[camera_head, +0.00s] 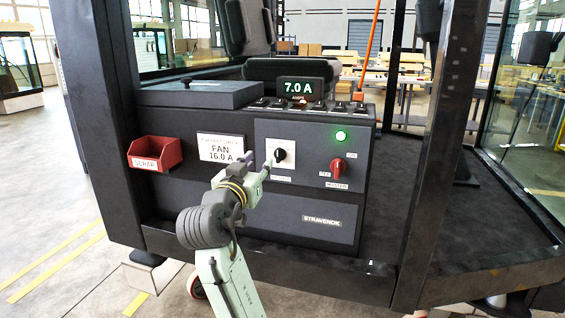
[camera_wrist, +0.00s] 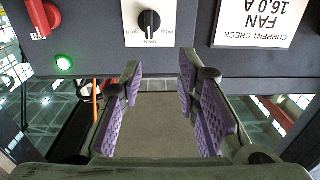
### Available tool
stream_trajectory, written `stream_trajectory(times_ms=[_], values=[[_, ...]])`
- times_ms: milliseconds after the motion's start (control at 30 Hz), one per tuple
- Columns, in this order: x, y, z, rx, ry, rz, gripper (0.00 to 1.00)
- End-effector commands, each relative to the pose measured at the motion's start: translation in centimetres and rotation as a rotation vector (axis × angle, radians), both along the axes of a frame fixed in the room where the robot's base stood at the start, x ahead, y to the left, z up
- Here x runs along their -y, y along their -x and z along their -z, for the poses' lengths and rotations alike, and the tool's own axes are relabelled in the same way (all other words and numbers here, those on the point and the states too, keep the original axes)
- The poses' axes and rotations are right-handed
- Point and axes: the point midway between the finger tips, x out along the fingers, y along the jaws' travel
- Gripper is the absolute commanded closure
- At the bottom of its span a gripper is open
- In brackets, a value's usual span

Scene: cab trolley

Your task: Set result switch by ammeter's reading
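The result switch is a black rotary knob (camera_head: 280,154) on a white plate of the front panel. In the wrist view, which is upside down, the knob (camera_wrist: 149,20) stands about vertical at the top, with small lettering around it that I cannot read fully. A white card (camera_head: 221,148) left of the switch says FAN 16.0 A under a current check heading. My gripper (camera_wrist: 160,75) is open and empty, in front of the panel near the knob and apart from it.
A red master switch (camera_head: 337,167) and a lit green lamp (camera_head: 340,135) are right of the knob. A red scrap bin (camera_head: 155,152) hangs at the left. Several toggle switches line the console's top edge. Dark cab posts (camera_head: 433,150) stand to the right.

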Motion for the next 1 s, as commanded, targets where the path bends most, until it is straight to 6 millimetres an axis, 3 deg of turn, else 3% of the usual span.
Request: stream_trajectory(times_ms=[267,700,1000], values=[[1.9,-1.8,0.4,-0.023,-0.007,0.038,0.7],[4.1,-9.0,0.3,-0.02,-0.007,0.034,0.7],[4.6,-10.5,0.6,-0.019,-0.009,0.033,0.7]])
